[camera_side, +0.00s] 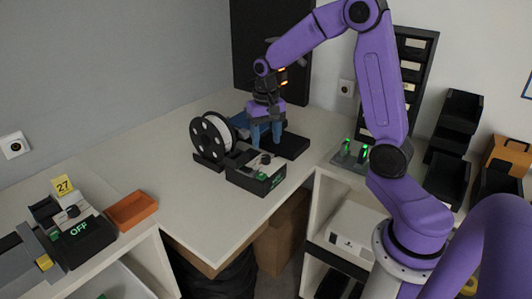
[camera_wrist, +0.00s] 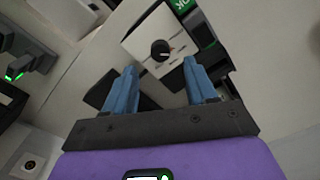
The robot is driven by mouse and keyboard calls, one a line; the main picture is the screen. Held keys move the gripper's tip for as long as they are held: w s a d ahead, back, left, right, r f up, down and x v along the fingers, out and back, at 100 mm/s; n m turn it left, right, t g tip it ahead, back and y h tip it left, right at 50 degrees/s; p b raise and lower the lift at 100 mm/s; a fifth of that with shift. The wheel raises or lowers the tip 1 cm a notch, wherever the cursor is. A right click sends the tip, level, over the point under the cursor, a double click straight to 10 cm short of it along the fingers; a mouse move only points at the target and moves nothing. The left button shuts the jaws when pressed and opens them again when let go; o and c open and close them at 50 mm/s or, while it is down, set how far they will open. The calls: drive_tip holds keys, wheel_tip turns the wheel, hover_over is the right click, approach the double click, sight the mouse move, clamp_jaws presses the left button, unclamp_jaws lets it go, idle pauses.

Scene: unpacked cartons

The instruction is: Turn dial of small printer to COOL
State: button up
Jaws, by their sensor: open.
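A small black printer-like unit (camera_side: 249,181) with a light top panel, a dark dial and green lettering on its front stands on the corner table; the lettering is too small to read. In the wrist view its pale panel (camera_wrist: 150,33) carries the round dark dial (camera_wrist: 161,50), with a pointer mark whose setting I cannot read. My gripper (camera_side: 265,136) points down over the table just behind the unit. Its blue fingers (camera_wrist: 160,72) are spread apart with nothing between them, and the dial shows just beyond the fingertips.
A white spool on a black holder (camera_side: 209,137) stands left of the unit. A black tray (camera_side: 291,146) lies behind it. At left are a second dial unit reading OFF (camera_side: 91,243), a yellow 27 tag (camera_side: 64,186) and an orange tray (camera_side: 132,210). The front tabletop is clear.

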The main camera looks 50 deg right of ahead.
sight(266, 157)
drive_tip(key=shift+f, duration=2.8)
clamp_jaws()
drive_tip(key=shift+n, duration=0.4)
drive_tip(key=n, duration=0.3)
drive_tip(key=shift+n, duration=2.5)
